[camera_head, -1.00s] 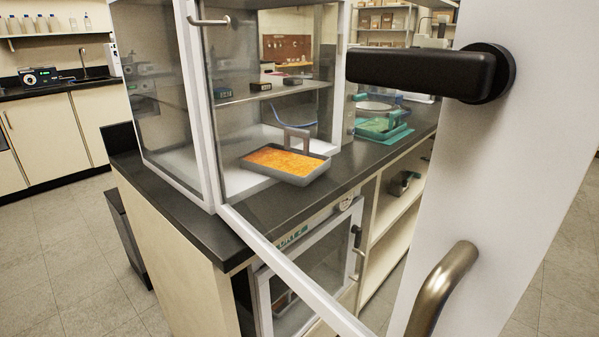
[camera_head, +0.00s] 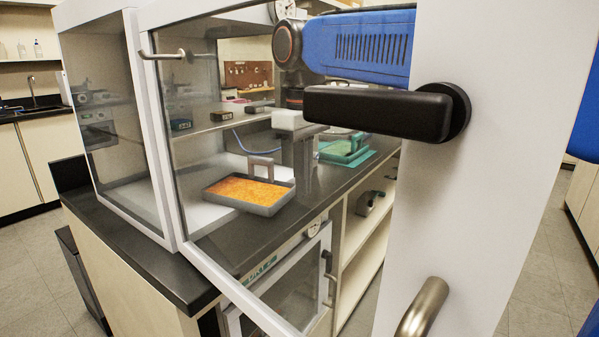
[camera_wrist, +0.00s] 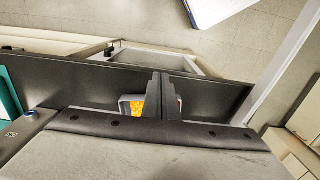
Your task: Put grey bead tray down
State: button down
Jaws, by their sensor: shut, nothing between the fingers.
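The grey bead tray (camera_head: 263,210) holds orange beads and has an upright grey handle at its back right. It sits level at the front of the glass cabinet, seen through the open glass door in the head view. My gripper (camera_head: 303,184) points down just right of the tray and its handle, shut and empty. In the wrist view the closed fingers (camera_wrist: 160,80) overlap the tray (camera_wrist: 125,99), partly hiding it. I cannot tell the exact gap between fingers and handle.
The glass cabinet (camera_head: 110,120) stands on a black bench top (camera_head: 140,262), its open door (camera_head: 470,180) in the foreground. A shelf inside bears small dark boxes (camera_head: 181,125). A green device (camera_head: 345,148) stands farther right on the bench. Open shelves lie below.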

jog(key=f, duration=0.2)
jog(key=a+f, duration=0.1)
jog(key=f, duration=0.1)
jog(key=w+f, duration=0.1)
jog(key=f, duration=0.1)
jog(key=shift+w+a, duration=0.1)
jog(key=shift+a, duration=0.1)
jog(key=shift+w+a, duration=0.6)
jog(key=shift+a, duration=0.2)
jog(key=w+a, duration=0.4)
jog(key=a, duration=0.1)
jog(key=shift+a, duration=0.15)
